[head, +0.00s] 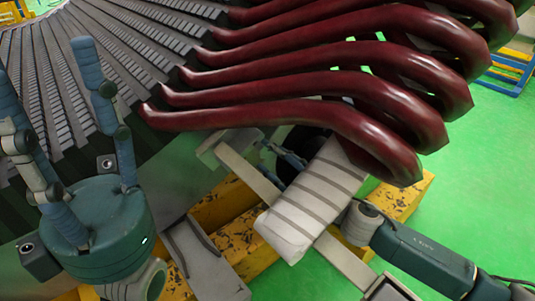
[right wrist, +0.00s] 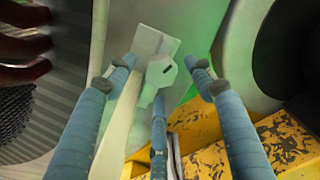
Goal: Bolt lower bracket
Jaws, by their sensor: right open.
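The pale bracket (head: 250,172) runs as a long bar under the dark red coil ends, with a block at its upper left end. In the right wrist view its pale plate (right wrist: 152,45) lies ahead, with a hex-shaped grey bolt head (right wrist: 162,72) in front of it. My right gripper (head: 282,157) is partly hidden behind the white wrapped bar. In the right wrist view its fingers (right wrist: 160,66) are spread around the bolt head, with no clear grip on it. My left gripper (head: 55,90) stands at the left, fingers upward and apart, with nothing visible between them.
Red coil ends (head: 330,90) overhang from the dark stator (head: 140,60). A white wrapped bar (head: 312,195) crosses the bracket. A loose grey channel (head: 200,262) lies by the worn yellow beam (head: 228,200). Open green floor (head: 480,190) lies at the right.

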